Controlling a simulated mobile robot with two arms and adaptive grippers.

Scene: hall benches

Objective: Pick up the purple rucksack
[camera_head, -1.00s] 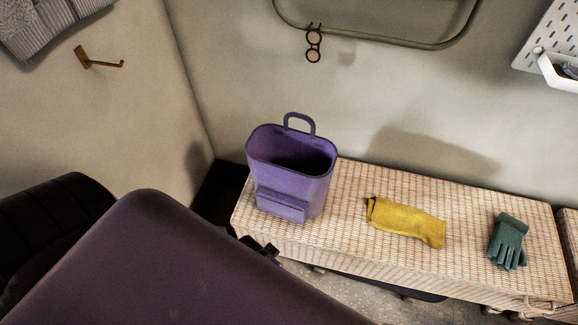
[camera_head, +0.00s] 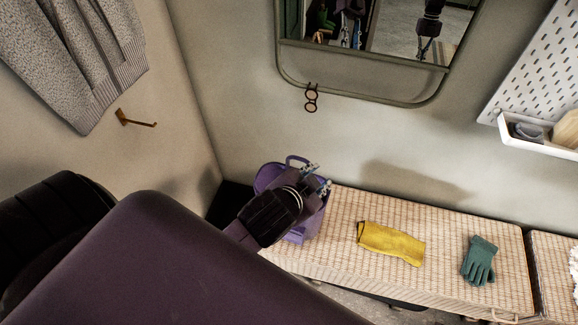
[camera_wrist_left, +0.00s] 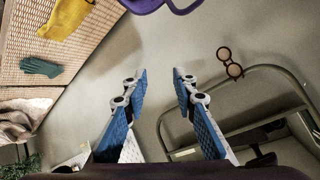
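The purple rucksack (camera_head: 266,178) stands upright on the left end of the woven bench, near the wall corner. Its top loop handle shows behind my left gripper. My left gripper (camera_head: 318,178) is in front of and over the rucksack in the head view, hiding much of its opening and front. Its fingers are apart with nothing between them. In the left wrist view the open fingers (camera_wrist_left: 158,76) point toward a purple edge and loop of the rucksack (camera_wrist_left: 185,6) at the top, with a gap between. My right gripper is not in view.
The woven bench (camera_head: 340,215) also bears a yellow cloth (camera_head: 391,243) and green gloves (camera_head: 479,262). A framed mirror (camera_head: 360,85) hangs behind, with round glasses (camera_head: 311,98) at its lower edge. A wall hook (camera_head: 135,119) is at the left; a pegboard tray (camera_head: 535,140) at the right.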

